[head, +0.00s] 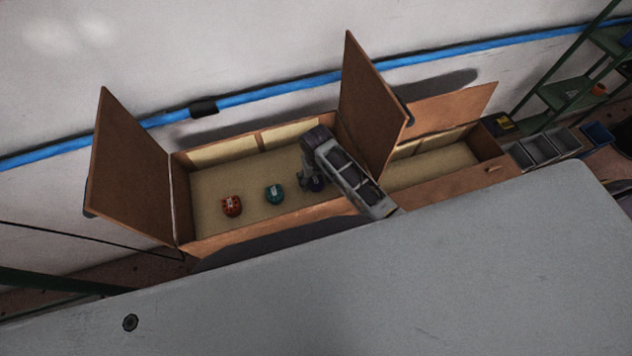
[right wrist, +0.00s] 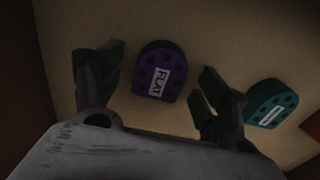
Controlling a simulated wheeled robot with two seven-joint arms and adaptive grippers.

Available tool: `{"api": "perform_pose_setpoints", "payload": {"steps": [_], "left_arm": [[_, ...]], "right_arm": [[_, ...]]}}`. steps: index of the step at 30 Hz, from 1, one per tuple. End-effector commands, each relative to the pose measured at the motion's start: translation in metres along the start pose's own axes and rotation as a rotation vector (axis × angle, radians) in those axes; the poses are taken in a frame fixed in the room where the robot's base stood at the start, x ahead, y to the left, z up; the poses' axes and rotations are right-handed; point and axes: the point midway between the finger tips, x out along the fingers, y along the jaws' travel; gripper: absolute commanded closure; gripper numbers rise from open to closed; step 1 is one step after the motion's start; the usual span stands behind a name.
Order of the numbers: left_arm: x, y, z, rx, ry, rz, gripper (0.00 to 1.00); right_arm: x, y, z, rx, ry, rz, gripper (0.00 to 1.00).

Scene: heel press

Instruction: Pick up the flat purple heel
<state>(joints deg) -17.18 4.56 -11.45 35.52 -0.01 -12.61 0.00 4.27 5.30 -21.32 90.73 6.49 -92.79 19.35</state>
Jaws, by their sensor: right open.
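The purple heel (right wrist: 160,72) lies on the cabinet floor with a white label reading FLAT, between the two open fingers of my right gripper (right wrist: 160,85) in the right wrist view. The fingers stand apart from it on both sides. In the head view the purple heel (head: 316,184) is mostly hidden by my right gripper (head: 308,183), which reaches into the right part of the open compartment. A teal heel (head: 274,194) lies to its left; it also shows in the right wrist view (right wrist: 270,103), just outside the right finger. My left gripper is not in view.
An orange-red heel (head: 232,205) lies farther left in the wooden cabinet (head: 222,240). Open doors stand at its left (head: 130,168) and close to the right of my arm (head: 372,105). A grey surface (head: 400,270) fills the foreground. Grey bins (head: 540,150) are at right.

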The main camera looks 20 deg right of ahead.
Motion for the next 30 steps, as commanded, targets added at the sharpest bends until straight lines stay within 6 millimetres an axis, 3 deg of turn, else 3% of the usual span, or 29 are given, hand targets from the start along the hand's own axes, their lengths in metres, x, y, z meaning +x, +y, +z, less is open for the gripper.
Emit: {"api": "perform_pose_setpoints", "payload": {"steps": [2, 13, 23, 30], "left_arm": [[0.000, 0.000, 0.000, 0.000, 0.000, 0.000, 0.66], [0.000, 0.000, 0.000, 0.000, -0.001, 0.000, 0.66], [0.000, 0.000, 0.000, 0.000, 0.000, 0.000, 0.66], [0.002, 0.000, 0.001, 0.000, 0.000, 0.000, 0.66]], "right_arm": [[0.000, 0.000, 0.000, 0.000, 0.000, 0.000, 0.27], [0.000, 0.000, 0.000, 0.000, 0.000, 0.000, 0.75], [-0.002, 0.000, 0.000, 0.000, 0.001, 0.000, 0.75], [-0.016, 0.000, -0.001, 0.000, 0.003, -0.001, 0.75]]}}
